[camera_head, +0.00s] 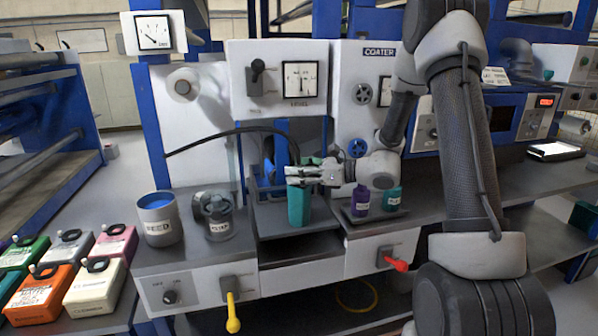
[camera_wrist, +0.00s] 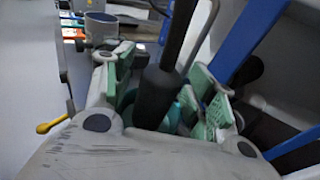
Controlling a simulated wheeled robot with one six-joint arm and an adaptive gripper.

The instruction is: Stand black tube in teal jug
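The teal jug (camera_head: 299,207) stands upright on the dark middle tray of the bench in the head view. Its top is partly covered by my gripper (camera_head: 308,174). In the wrist view, my gripper (camera_wrist: 165,72) has its two green-padded fingers spread on either side of the black tube (camera_wrist: 158,92), with a gap visible beside it. The tube stands nearly upright there, with a thicker lower part. Teal of the jug (camera_wrist: 186,104) shows behind it. The tube's lower end is hidden, so I cannot tell whether it is inside the jug.
A grey FEED can (camera_head: 158,226) and a clear labelled jar (camera_head: 217,222) stand left of the jug. A purple bottle (camera_head: 361,201) and a teal bottle (camera_head: 392,199) stand to the right. A black hose (camera_head: 215,138) arcs above the bench. The COATER panel (camera_head: 350,60) rises behind.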

